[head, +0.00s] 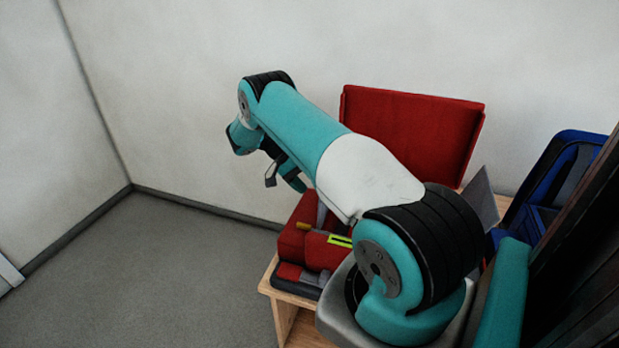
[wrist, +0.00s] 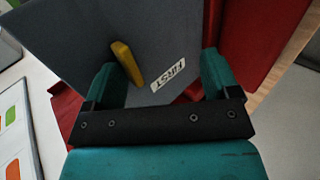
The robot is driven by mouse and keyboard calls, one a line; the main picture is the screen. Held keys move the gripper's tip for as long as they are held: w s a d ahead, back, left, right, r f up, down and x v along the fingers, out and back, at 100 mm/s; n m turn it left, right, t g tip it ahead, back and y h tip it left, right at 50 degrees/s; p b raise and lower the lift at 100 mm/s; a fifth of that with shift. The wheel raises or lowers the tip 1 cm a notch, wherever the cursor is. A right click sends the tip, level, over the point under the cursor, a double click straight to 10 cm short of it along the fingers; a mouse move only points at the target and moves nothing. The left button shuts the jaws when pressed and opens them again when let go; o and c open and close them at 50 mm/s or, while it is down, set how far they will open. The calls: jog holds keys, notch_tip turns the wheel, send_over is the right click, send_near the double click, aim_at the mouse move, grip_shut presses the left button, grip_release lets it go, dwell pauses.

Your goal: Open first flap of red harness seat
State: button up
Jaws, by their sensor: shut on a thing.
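A grey flap (wrist: 75,45) with a white label reading FIRST (wrist: 168,77) fills much of the wrist view. A yellow tab (wrist: 127,62) stands up from it beside my left finger. My gripper (wrist: 160,78) has its teal fingers on either side of the tab and label, holding the flap; the exact contact is hidden. Red surfaces of the harness seat show at the right (wrist: 250,40) and lower left. In the head view my gripper (head: 284,178) points down above red padded parts (head: 297,240); my arm hides much of the seat.
A large red panel (head: 420,130) stands upright behind my arm. A blue-edged case (head: 545,180) is at the right. A wooden stand (head: 290,312) is below the red parts. Walls close in the back and left; grey floor (head: 160,270) is clear at the left.

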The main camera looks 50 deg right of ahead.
jog(key=shift+a+f, duration=0.1)
jog(key=shift+f, duration=0.2)
jog(key=shift+c, duration=0.8)
jog(key=shift+r, duration=0.35)
jog(key=shift+c, duration=1.2)
notch_tip(320, 180, up, 10)
jog(key=shift+w+r+p, duration=0.15)
jog(key=shift+r+p, duration=0.05)
jog(key=shift+p, duration=0.75)
jog(key=shift+c, duration=0.3)
notch_tip(320, 180, up, 10)
jog(key=p, duration=0.9)
jog(key=shift+f, duration=0.15)
